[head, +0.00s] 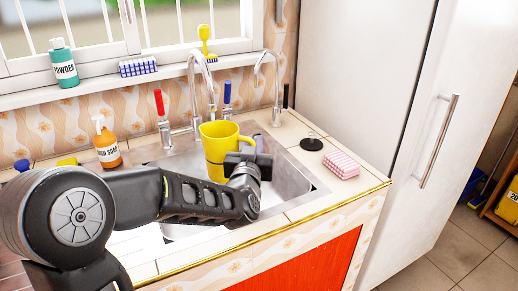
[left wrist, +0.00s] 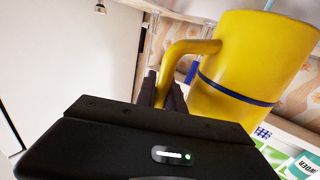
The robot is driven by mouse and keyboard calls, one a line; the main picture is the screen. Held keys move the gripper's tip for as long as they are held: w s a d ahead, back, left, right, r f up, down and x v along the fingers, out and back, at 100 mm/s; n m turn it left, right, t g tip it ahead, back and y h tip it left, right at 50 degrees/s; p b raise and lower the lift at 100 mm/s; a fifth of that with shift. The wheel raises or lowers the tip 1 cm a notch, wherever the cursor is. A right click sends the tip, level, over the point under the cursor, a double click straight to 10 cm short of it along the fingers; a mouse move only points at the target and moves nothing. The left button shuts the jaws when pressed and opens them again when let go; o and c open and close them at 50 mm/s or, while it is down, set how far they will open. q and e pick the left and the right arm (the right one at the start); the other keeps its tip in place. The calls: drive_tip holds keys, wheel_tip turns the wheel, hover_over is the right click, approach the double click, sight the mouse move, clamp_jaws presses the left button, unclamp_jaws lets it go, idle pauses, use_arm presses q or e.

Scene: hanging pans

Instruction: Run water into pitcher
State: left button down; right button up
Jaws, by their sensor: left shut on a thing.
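A yellow pitcher (head: 218,143) is held over the sink (head: 290,182), under the curved spout of the main faucet (head: 194,75). It looks about upright, with its handle toward the right. My left gripper (head: 255,160) is shut on the handle. In the left wrist view the yellow pitcher (left wrist: 245,70) has a dark blue band, and its handle meets the dark fingers of the left gripper (left wrist: 172,98). The faucet has a red lever (head: 159,103) and a blue lever (head: 227,92). No water stream can be made out. My right gripper is not in view.
An orange soap bottle (head: 106,145) stands left of the sink. A pink sponge (head: 342,164) and a black round stopper (head: 311,143) lie on the right counter. A second thin faucet (head: 278,85) stands behind. The windowsill holds a green bottle (head: 63,65) and brushes. A white fridge (head: 370,80) bounds the right.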

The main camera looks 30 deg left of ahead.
use_arm(q)
drive_tip(key=w+a+f+b, duration=0.3)
drive_tip(key=a+b, duration=0.1)
drive_tip(key=shift+w+a+f, duration=0.2)
drive_tip(key=shift+a, duration=0.15)
idle(2.2)
